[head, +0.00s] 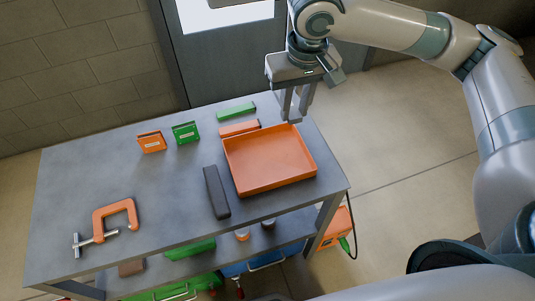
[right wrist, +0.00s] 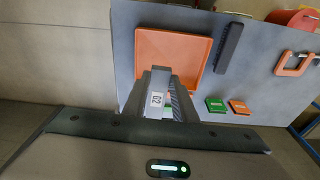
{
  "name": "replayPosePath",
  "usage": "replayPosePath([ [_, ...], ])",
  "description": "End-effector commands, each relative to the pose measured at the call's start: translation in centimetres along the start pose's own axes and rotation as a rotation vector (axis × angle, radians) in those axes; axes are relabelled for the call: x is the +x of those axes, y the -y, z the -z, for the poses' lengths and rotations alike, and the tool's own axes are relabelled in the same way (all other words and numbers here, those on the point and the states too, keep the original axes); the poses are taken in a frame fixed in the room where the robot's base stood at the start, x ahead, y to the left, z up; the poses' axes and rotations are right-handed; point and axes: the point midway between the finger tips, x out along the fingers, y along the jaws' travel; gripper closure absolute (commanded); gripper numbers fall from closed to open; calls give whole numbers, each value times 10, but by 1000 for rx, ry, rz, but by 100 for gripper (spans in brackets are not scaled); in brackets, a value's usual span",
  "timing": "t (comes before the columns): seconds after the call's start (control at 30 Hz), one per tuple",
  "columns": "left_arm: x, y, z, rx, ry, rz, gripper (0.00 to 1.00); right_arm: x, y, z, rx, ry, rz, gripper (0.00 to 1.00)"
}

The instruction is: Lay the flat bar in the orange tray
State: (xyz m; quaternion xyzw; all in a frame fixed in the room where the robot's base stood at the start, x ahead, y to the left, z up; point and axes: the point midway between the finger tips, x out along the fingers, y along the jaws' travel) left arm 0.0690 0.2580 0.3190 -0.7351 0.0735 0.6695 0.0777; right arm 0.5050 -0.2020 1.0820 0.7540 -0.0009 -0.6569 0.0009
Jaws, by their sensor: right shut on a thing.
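The orange tray (head: 272,183) is empty and lies at the right end of the grey table; it also shows in the right wrist view (right wrist: 173,48). My right gripper (head: 292,112) points down near the tray's back right corner, above the table's edge. It is shut on a grey piece that looks like the flat bar; the fingers hide most of it. In the right wrist view the fingers (right wrist: 163,98) cover the tray's near edge. A dark bar (head: 217,192) lies on the table just left of the tray. My left gripper is not in view.
An orange block (head: 240,128) and a green block (head: 236,111) lie behind the tray. Small orange (head: 152,143) and green (head: 186,133) labelled pieces stand further left. An orange clamp (head: 115,215) lies at the front left. The table's (head: 165,195) middle left is clear.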

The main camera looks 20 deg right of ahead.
Motion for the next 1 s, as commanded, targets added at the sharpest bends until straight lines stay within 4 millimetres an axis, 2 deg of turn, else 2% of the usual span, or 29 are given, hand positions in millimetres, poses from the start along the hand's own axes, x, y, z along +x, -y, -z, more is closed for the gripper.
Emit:
replayPosePath([
  [0.2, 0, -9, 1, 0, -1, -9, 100, -1, 0, 1, 1, -2, 1, 100],
  [0.57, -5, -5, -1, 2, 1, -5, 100, 0, 2, 3, 0, -1, 1, 100],
  [0.77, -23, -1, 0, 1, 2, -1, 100, 10, 10, 12, 0, 0, 2, 100],
  [1.0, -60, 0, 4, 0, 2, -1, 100, 40, 25, 27, 1, 0, 2, 100],
])
